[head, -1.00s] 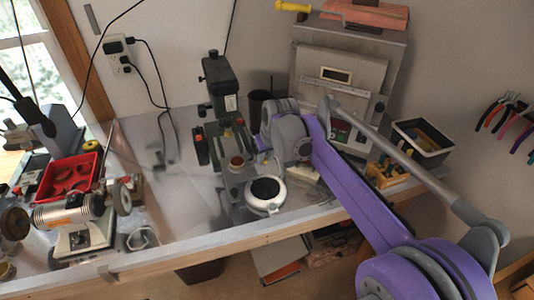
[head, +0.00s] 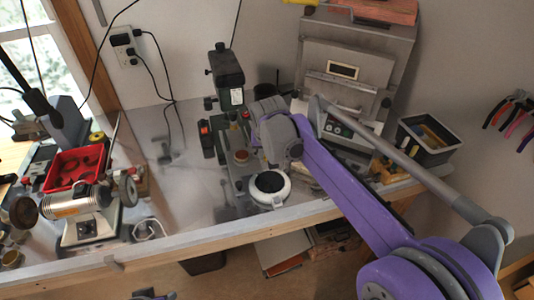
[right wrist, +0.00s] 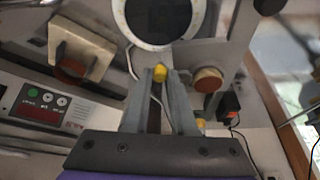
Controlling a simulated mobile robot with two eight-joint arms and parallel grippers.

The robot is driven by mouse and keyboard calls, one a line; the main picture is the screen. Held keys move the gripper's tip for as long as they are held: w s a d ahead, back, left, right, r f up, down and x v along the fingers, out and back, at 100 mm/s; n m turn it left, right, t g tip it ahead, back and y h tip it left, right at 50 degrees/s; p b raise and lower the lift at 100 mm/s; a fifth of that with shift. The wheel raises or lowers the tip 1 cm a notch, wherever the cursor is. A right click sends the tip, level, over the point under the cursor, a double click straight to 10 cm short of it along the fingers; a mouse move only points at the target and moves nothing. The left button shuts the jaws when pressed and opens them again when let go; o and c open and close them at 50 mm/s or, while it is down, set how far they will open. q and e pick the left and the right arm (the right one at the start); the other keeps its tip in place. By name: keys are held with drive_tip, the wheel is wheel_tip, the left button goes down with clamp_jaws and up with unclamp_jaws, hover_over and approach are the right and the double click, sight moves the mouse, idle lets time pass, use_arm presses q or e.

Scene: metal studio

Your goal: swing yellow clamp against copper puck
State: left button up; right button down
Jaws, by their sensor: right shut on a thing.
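The copper puck (head: 241,156) sits on the grey base of the small drill press, and it also shows in the right wrist view (right wrist: 208,79). My right gripper (right wrist: 160,76) is shut on a small yellow piece (right wrist: 160,71), which I take for the yellow clamp; only its end shows between the fingertips. The puck lies just right of the fingers in the right wrist view, with a visible gap. In the head view my purple right arm reaches over from the right, and its wrist hides the fingertips and most of the clamp.
A white round device with a dark top (head: 269,187) stands close in front of the gripper. The green drill press (head: 227,75) rises behind the puck. A red tray (head: 72,170) and a bench grinder (head: 85,205) are at the left. The bench between is mostly clear.

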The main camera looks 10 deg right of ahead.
drive_tip(key=c, duration=0.7)
unclamp_jaws()
drive_tip(key=shift+c, duration=0.2)
drive_tip(key=v, duration=1)
drive_tip(key=shift+r, duration=0.35)
drive_tip(key=shift+s, duration=0.15)
drive_tip(key=s+d+f+n, duration=0.1)
drive_tip(key=s+f, duration=0.8)
drive_tip(key=s, duration=0.3)
drive_tip(key=s+d+f+n+t, duration=0.1)
drive_tip(key=s+d+f, duration=0.1)
drive_tip(key=s+f, duration=0.8)
drive_tip(key=s, duration=0.3)
drive_tip(key=shift+s+y, duration=0.3)
drive_tip(key=shift+y, duration=0.1)
